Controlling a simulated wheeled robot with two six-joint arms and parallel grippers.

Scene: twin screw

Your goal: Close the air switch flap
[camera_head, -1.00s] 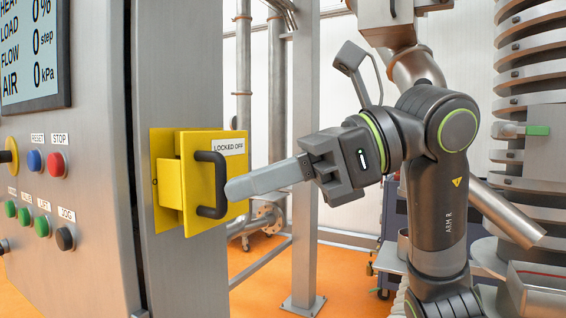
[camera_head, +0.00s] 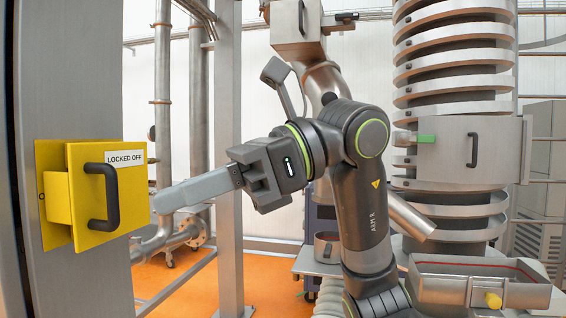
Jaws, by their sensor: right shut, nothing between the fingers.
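The air switch is a yellow box on a grey metal post at the left. Its yellow flap (camera_head: 130,208) stands out from the box, bears a "LOCKED OFF" label and has a black handle (camera_head: 109,197). My right gripper (camera_head: 160,203) is shut and empty. Its fingertips point left and lie to the right of the flap's outer edge in the picture, with a small gap between. My left gripper is out of view.
Behind the post stand vertical steel pipes and a grey upright (camera_head: 228,150). A spiral column (camera_head: 452,100) with a handled door is at the right. A metal tray (camera_head: 480,291) with a yellow knob sits at the lower right. The floor is orange.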

